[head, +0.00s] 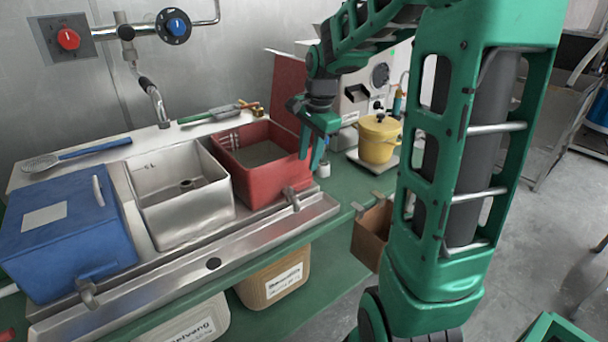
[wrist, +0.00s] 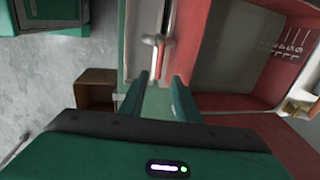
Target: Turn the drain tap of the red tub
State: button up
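The red tub (head: 272,184) sits at the right end of the sink row, its top open and dark grey inside. Its drain tap (head: 291,198) is a grey metal piece low on the front wall. In the wrist view the red tub (wrist: 205,35) fills the upper right, and the tap (wrist: 154,40) shows beside its wall, ahead of my fingertips. My gripper (head: 318,152) is at the tub's right end, above the tap's height. In the wrist view my gripper (wrist: 159,78) has its fingers apart with nothing between them. It appears not to touch the tap.
A steel basin (head: 182,212) and a blue lidded tub (head: 68,235) stand to the left. A yellow pot (head: 379,140) stands on the right of the green counter. A brown box (head: 371,235) hangs at the counter's edge. A metal drain ledge (head: 190,268) runs along the front.

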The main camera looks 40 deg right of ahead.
aim_at(306, 181)
jog(key=f, duration=0.4)
jog(key=w+f, duration=0.1)
jog(key=f, duration=0.1)
jog(key=shift+w+f, duration=0.1)
jog(key=shift+f, duration=0.15)
jog(key=shift+c, duration=0.5)
grip_shut()
